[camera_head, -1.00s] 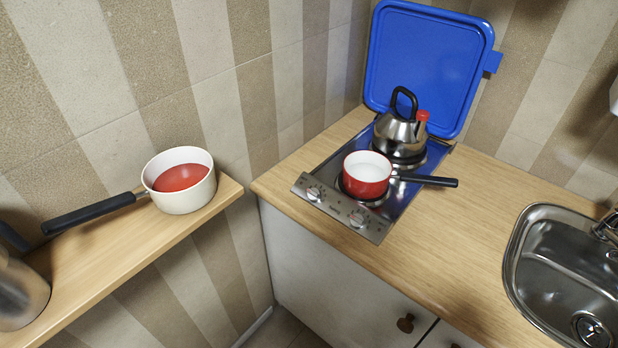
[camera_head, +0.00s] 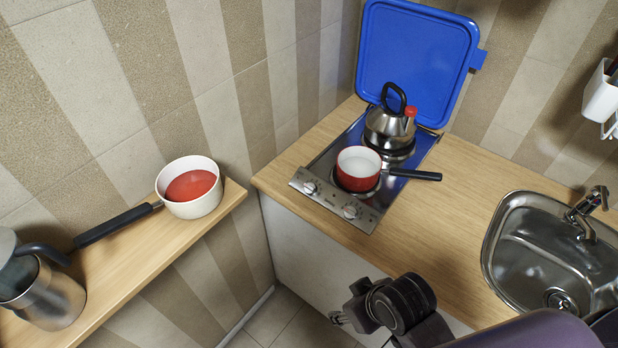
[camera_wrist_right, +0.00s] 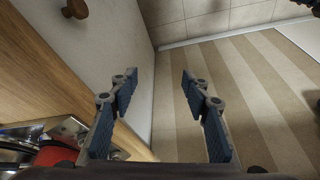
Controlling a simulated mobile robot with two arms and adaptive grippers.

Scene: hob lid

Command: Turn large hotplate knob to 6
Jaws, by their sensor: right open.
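The hob (camera_head: 400,187) is set in the wooden counter and has a metal front panel with two knobs, a left knob (camera_head: 311,187) and a right knob (camera_head: 351,211). Their settings are too small to read, and I cannot tell which knob serves the large hotplate. My right gripper (camera_head: 345,318) is in front of the cabinet, below the counter edge and apart from the knobs. The right wrist view shows its two fingers (camera_wrist_right: 160,80) spread with nothing between them. Part of the hob panel (camera_wrist_right: 68,128) shows at that view's lower left. My left gripper is not in view.
A red saucepan (camera_head: 358,170) stands on the front hotplate, its handle pointing right. A kettle (camera_head: 390,128) stands behind it. The blue lid (camera_head: 415,60) is raised. A sink (camera_head: 530,245) is at the right. A shelf (camera_head: 130,255) with a white pan (camera_head: 190,204) is at the left.

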